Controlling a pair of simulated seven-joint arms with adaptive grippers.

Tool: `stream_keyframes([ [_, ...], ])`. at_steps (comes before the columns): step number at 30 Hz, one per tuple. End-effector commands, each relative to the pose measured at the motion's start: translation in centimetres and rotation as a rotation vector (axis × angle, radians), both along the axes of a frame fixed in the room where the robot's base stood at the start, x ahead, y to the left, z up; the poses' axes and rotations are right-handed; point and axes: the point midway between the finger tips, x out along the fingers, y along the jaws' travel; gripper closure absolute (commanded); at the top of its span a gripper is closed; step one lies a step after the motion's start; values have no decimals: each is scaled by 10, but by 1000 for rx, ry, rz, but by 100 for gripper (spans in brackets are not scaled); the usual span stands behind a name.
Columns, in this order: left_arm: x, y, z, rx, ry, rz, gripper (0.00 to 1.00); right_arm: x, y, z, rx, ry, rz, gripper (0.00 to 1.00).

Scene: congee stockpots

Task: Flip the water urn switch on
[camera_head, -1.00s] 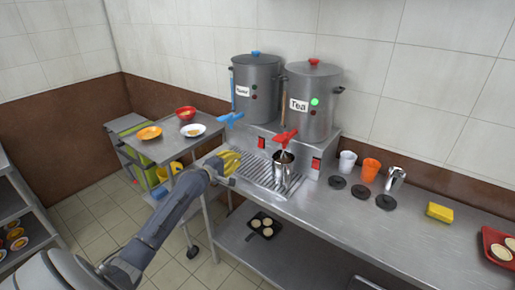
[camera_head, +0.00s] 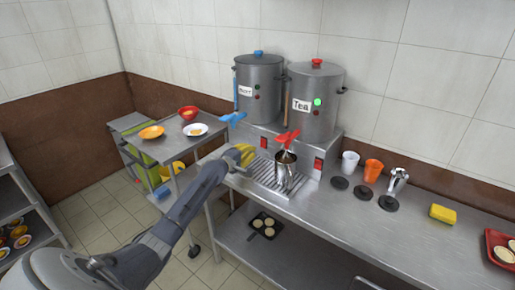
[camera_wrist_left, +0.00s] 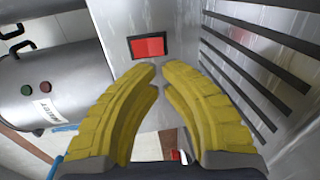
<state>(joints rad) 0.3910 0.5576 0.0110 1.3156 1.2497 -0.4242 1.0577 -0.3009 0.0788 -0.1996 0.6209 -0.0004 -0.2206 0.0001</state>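The water urn (camera_head: 258,88) is a steel pot with a blue knob and blue tap, standing at the back on a steel base. Its two indicator lights look dim. The red water switch (camera_head: 263,142) is on the base front below it; in the left wrist view this red switch (camera_wrist_left: 149,46) sits in a black frame just beyond the fingertips. My left gripper (camera_head: 247,152) has yellow fingers and is in front of the base, close to the switch. In the left wrist view its fingertips (camera_wrist_left: 160,72) are nearly together with nothing between them. Contact with the switch cannot be told. My right gripper is not in view.
The tea urn (camera_head: 315,112) stands to the right with a lit green light, a red tap and its own red switch (camera_head: 318,165). A metal cup (camera_head: 285,172) stands under the red tap on the drip grate (camera_head: 262,172). A cart (camera_head: 180,150) with plates stands left.

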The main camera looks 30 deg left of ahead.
Motion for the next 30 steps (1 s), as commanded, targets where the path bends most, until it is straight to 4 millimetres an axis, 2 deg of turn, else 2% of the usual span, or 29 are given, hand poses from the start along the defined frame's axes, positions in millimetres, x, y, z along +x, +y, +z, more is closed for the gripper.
stream_keyframes([
  [6, 28, -2, -3, -1, 1, 0, 100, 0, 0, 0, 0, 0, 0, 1],
  [12, 44, -3, -5, -2, 1, 1, 100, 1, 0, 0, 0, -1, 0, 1],
  [20, 52, -3, -6, 1, 0, 0, 100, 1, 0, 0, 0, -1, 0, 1],
  [30, 53, -4, -7, 1, 1, 0, 100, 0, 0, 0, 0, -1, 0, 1],
])
